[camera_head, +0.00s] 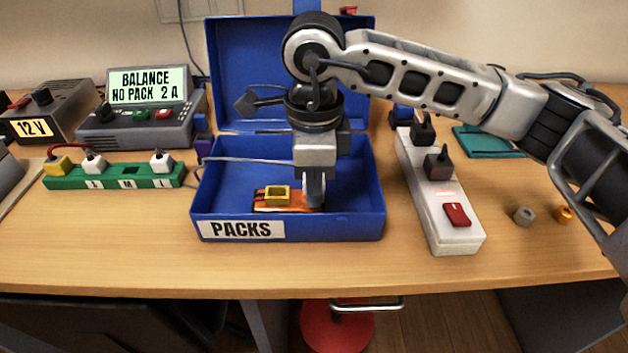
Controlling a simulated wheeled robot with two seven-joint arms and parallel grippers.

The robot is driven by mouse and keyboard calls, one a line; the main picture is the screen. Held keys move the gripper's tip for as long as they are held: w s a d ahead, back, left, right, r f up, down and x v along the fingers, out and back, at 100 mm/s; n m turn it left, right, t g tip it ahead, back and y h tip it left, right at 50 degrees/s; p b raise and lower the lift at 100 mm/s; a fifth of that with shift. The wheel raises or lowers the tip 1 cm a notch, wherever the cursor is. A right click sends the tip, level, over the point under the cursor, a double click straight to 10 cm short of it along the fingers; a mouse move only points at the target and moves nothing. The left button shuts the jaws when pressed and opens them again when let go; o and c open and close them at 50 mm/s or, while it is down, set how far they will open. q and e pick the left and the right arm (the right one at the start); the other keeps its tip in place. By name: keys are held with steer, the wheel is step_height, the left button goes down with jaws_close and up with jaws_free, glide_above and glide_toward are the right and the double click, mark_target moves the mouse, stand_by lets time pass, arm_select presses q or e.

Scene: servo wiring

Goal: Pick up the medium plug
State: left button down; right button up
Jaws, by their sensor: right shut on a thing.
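My right gripper (314,203) is low inside the blue box marked PACKS (362,215), pointing down at the right end of an orange pack (265,206) with a yellow frame-like part (277,194) on top. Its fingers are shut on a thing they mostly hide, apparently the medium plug. A pale cable (245,160) runs from the left across the box to the gripper. On the green strip (62,182), white plugs stand near the left (93,163) and right (161,161) marks, and the middle place is bare. My left gripper is out of view.
The box's blue lid (240,60) stands open behind. A charger (140,125) reading "BALANCE NO PACK 2 A" and a 12 V unit (45,115) stand left. A white power strip (453,238) lies right of the box, under my forearm. The table front is clear.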

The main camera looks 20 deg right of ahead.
steer(key=shift+r, duration=0.45)
step_height(320, 180, up, 2)
steer(key=shift+r, duration=0.2)
steer(key=s+a+r+b, duration=0.1)
steer(key=s+a+r, duration=0.8)
steer(key=s, duration=0.1)
steer(key=shift+s+a+r+b, duration=0.15)
steer(key=shift+s+r+b, duration=0.1)
steer(key=shift+r+b, duration=0.1)
